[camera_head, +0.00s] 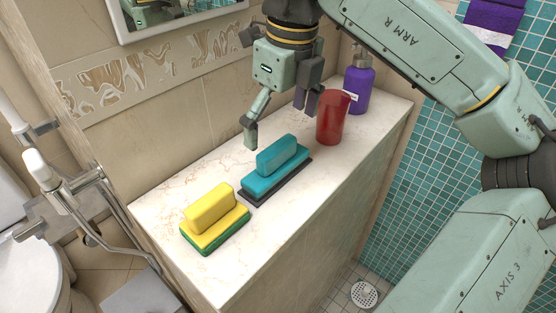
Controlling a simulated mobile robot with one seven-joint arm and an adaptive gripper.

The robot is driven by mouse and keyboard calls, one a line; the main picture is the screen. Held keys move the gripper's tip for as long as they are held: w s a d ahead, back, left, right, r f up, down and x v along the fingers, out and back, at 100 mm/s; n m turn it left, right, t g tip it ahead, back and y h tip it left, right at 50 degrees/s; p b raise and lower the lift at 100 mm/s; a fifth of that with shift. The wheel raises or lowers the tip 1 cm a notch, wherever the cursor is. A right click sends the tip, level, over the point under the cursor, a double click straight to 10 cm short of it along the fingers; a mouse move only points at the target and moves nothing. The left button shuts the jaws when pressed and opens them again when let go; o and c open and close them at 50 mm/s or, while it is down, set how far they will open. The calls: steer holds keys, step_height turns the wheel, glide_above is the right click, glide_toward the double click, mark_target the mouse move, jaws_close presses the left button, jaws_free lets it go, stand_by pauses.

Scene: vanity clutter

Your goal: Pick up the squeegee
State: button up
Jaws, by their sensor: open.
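A teal squeegee (262,181) with a raised teal grip and a dark grey base lies on the marble counter, near its middle. I take this one as the squeegee; a similarly shaped yellow piece (207,228) with a green base lies to its front left. My gripper (278,118) is open and points down, above and just behind the teal grip. Its fingers are spread apart with nothing between them. The gripper appears clear of the squeegee, but the exact height gap is hard to tell.
A red cup (333,117) stands right of my gripper, close to the right finger. A purple pump bottle (358,85) stands behind it. A toilet (30,270) is at the left.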

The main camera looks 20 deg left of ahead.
mark_target(277, 145)
steer(key=f, duration=0.2)
steer(key=f+p, duration=0.1)
steer(key=f, duration=0.2)
steer(key=shift+w+a+f+p, duration=0.2)
steer(key=shift+a+f+p, duration=0.1)
steer(key=shift+a+p, duration=0.05)
steer(key=shift+c, duration=0.3)
steer(key=c, duration=1.2)
steer(key=shift+r, duration=0.1)
steer(key=shift+c, duration=0.2)
